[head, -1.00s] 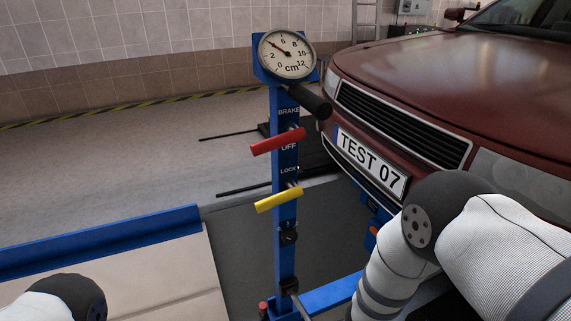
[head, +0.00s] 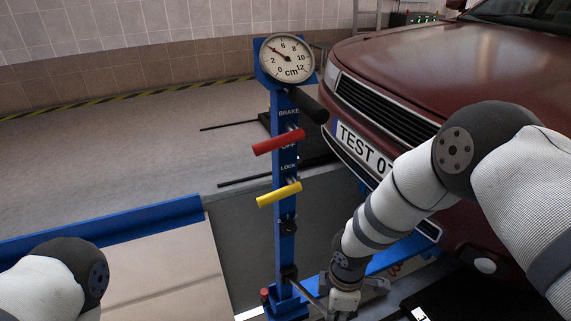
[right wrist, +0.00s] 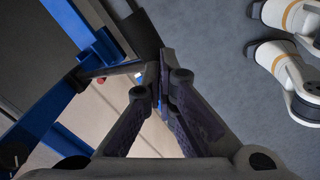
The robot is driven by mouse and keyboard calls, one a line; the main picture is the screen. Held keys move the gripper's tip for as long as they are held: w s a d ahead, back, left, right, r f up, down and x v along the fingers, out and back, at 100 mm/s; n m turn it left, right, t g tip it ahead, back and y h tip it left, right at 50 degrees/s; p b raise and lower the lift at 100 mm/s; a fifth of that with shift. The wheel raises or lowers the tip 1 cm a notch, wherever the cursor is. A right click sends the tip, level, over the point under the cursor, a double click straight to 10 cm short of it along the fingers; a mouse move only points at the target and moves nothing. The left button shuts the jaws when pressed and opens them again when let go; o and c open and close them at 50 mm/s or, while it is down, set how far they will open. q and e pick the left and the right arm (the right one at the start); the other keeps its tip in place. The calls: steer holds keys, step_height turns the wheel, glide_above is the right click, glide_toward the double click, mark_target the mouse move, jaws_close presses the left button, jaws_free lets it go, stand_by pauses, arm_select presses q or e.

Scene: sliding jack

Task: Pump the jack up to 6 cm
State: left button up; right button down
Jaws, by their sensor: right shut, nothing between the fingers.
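The blue jack column (head: 286,220) stands upright in the head view, in front of the red car. Its round gauge (head: 287,58) has its needle at about 4 cm. A red lever (head: 279,142) sits beside BRAKE/OFF, and a yellow lever (head: 279,194) sits by LOCK. A dark rod (head: 307,293) slants down from the column's foot towards my right wrist. My right gripper (right wrist: 163,72) is shut and empty; its fingertips meet near a dark bar (right wrist: 122,68) by the blue frame, contact unclear. My left gripper is out of view.
The red car (head: 420,70) with plate TEST 07 stands at the right, close to my right arm. A black handle (head: 309,104) sticks out below the gauge. A blue-edged pale platform (head: 160,265) lies at the left. A red knob (head: 265,294) is at the column's foot.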

stand_by(0.4)
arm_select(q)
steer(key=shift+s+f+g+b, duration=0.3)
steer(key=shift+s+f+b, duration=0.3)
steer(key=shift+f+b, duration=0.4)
arm_select(e)
steer(key=s+d+f, duration=0.1)
steer(key=s+f, duration=0.2)
steer(key=f, duration=0.4)
steer(key=shift+s+d+f, duration=0.15)
steer(key=shift+s+f, duration=0.15)
steer(key=shift+s, duration=0.05)
